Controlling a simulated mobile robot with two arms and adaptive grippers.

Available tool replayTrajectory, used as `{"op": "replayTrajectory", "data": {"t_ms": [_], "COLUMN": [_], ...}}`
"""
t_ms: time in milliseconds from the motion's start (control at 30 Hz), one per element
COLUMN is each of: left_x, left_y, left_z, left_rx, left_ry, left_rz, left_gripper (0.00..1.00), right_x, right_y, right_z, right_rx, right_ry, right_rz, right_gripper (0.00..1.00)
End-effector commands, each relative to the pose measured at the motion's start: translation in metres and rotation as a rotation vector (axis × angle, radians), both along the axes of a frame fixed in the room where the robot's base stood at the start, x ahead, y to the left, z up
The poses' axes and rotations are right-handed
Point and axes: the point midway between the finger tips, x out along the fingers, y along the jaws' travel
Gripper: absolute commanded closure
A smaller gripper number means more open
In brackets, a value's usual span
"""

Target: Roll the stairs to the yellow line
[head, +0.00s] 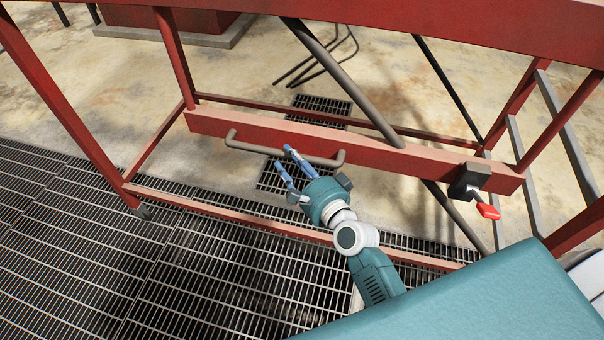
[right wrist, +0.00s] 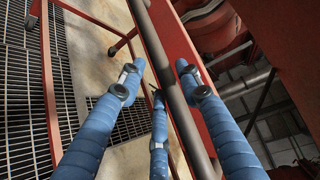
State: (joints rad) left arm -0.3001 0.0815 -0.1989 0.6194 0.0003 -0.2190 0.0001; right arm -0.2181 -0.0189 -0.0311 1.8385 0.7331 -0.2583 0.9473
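The stairs are a red steel frame (head: 255,130) that spans the head view, with thin legs and a small caster (head: 143,211) at the lower left. A grey bent handle bar (head: 248,145) is fixed to the red cross beam. My right gripper (head: 282,156) is at this bar, its blue fingers spread. In the right wrist view the grey bar (right wrist: 165,60) runs between the spread fingers (right wrist: 158,75), which are not closed round it. Whether any finger touches it, I cannot tell. My left gripper is out of view. No yellow line shows.
A red-tipped lever (head: 488,211) on a dark block sits on the beam's right end. Dark floor grating (head: 90,250) covers the near left, with stained concrete (head: 80,110) beyond. A red block on a grey plinth (head: 175,35) stands at the back.

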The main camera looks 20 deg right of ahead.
Motion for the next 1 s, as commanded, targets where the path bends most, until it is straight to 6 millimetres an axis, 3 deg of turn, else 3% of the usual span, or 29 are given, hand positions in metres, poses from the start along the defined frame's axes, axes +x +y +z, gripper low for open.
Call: {"op": "replayTrajectory", "data": {"t_ms": [200, 400, 833, 900, 1000], "left_x": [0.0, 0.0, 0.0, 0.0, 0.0], "left_y": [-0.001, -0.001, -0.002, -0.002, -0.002], "left_z": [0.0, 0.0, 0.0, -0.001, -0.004], "left_rx": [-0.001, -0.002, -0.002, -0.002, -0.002], "left_ry": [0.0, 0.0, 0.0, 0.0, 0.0], "left_rz": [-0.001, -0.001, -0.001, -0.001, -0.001], "left_gripper": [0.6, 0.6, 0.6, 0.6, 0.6], "right_x": [-0.049, -0.079, -0.09, -0.089, -0.083], "right_y": [-0.009, -0.014, -0.016, -0.016, -0.012], "right_z": [0.006, 0.011, 0.014, 0.013, 0.012], "right_rx": [-0.001, -0.001, 0.002, 0.002, 0.006], "right_ry": [0.003, 0.001, -0.001, -0.001, 0.001], "right_rz": [0.002, 0.003, 0.004, 0.002, -0.008], "right_gripper": [0.66, 0.66, 0.66, 0.55, 0.55]}}
